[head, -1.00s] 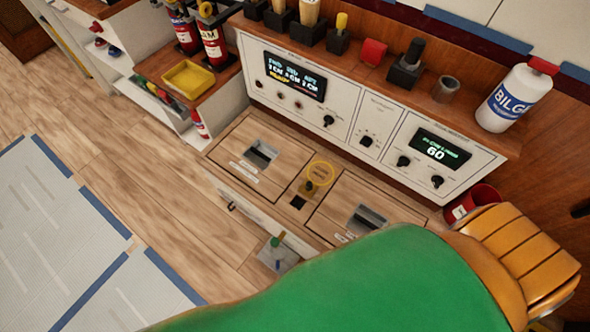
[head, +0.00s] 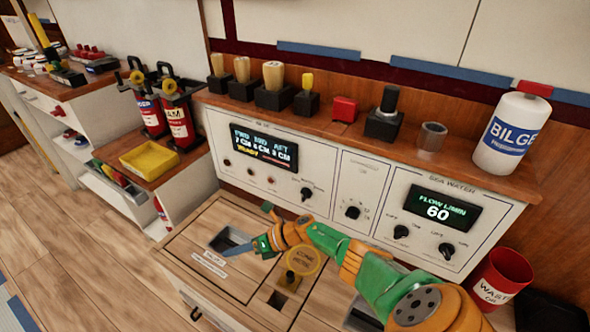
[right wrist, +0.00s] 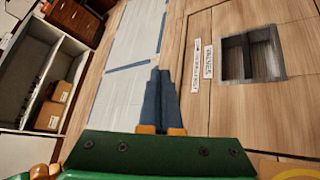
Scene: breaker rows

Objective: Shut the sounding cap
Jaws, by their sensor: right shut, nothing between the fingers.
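The sounding cap (head: 303,260) is a round yellow disc with dark lettering, on a small brass fitting set in the wooden deck between two hatch panels. It looks raised and tilted, and a dark square opening (head: 278,300) shows in front of it. A yellow edge shows at the bottom right of the right wrist view. My right gripper (head: 238,250) is shut and empty, just left of the cap and apart from it. Its blue fingers (right wrist: 160,75) lie together in the right wrist view, pointing over the deck. My left gripper is out of view.
The console (head: 330,185) with displays and knobs rises behind the deck. A red waste cup (head: 497,282) stands at right, a white bilge bottle (head: 511,134) on the shelf. A yellow tray (head: 150,158) and red extinguishers (head: 177,120) are at left. Floor at lower left is clear.

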